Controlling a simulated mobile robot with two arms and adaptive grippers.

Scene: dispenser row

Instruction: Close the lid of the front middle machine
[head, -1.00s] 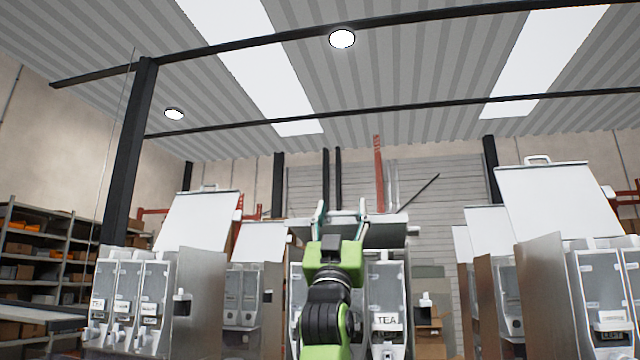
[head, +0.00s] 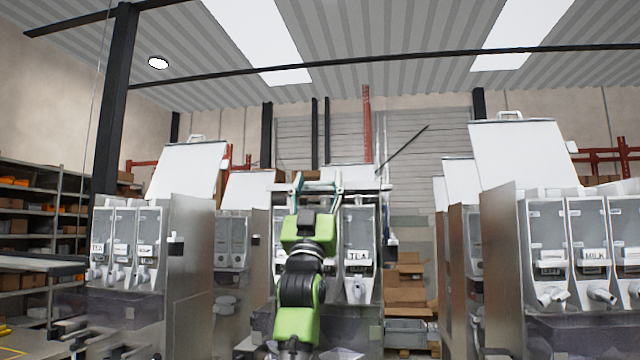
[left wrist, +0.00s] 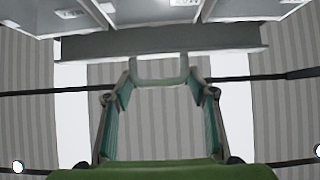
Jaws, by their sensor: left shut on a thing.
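The front middle machine (head: 361,228) stands in the centre of the head view, with a TEA label on its right-hand canister. Its lid (head: 366,188) shows as a thin, nearly level edge just above the canisters. My left gripper (head: 317,184) is at the front of this lid, and its arm hides part of the machine. In the left wrist view the lid (left wrist: 215,40) shows as a grey slab with a handle (left wrist: 158,70). The fingers of my left gripper (left wrist: 158,84) are shut on that handle. My right gripper is not in view.
A machine with a raised lid (head: 190,170) stands on the left, and another with a raised lid (head: 525,155) on the right. More machines stand behind. Shelving (head: 40,215) is at the far left. Cardboard boxes (head: 405,285) are stacked behind, right of the middle machine.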

